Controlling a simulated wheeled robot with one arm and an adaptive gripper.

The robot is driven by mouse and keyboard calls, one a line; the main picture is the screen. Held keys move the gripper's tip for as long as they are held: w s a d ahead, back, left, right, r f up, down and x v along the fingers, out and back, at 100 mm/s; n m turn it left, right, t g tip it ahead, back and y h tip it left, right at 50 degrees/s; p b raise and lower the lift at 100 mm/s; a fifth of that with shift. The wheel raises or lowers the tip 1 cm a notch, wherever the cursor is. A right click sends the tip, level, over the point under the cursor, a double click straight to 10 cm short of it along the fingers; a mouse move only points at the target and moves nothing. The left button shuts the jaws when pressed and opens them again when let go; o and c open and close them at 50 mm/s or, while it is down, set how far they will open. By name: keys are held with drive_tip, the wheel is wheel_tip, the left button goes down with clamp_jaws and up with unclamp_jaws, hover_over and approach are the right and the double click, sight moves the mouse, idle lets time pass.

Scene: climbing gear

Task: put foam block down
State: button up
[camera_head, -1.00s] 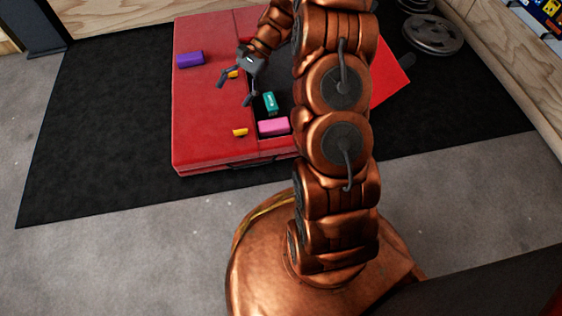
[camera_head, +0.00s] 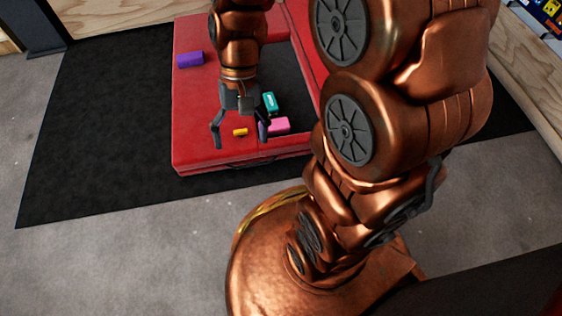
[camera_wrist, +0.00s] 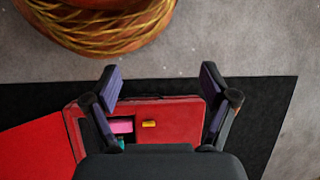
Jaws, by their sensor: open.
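Several small coloured blocks sit on the red crash pad. A yellow block (camera_head: 240,132) lies near the front edge, and also shows in the wrist view (camera_wrist: 149,124). A pink block (camera_head: 279,125) lies to its right, and appears in the wrist view (camera_wrist: 122,126) too. A teal block (camera_head: 269,103) is behind the pink one, and a purple block (camera_head: 190,59) is at the back left. Which one is the foam block is not clear. My gripper (camera_head: 240,141) is open and empty, fingers pointing down around the yellow block in the picture, apparently above the pad.
The red crash pad (camera_head: 196,115) has a dark recessed area (camera_head: 290,75) on its right and lies on a black mat (camera_head: 95,120). Its left red surface is mostly clear. Grey floor (camera_head: 110,260) lies in front. My arm covers much of the right side.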

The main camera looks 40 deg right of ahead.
drive_tip(key=s+d+n+t+h, duration=0.1)
drive_tip(key=s+d+n+h, duration=0.1)
drive_tip(key=s, duration=0.8)
drive_tip(key=shift+s+d+r+n+h, duration=0.25)
drive_tip(key=shift+d+r+n+h, duration=0.1)
drive_tip(key=shift+n+h, duration=0.35)
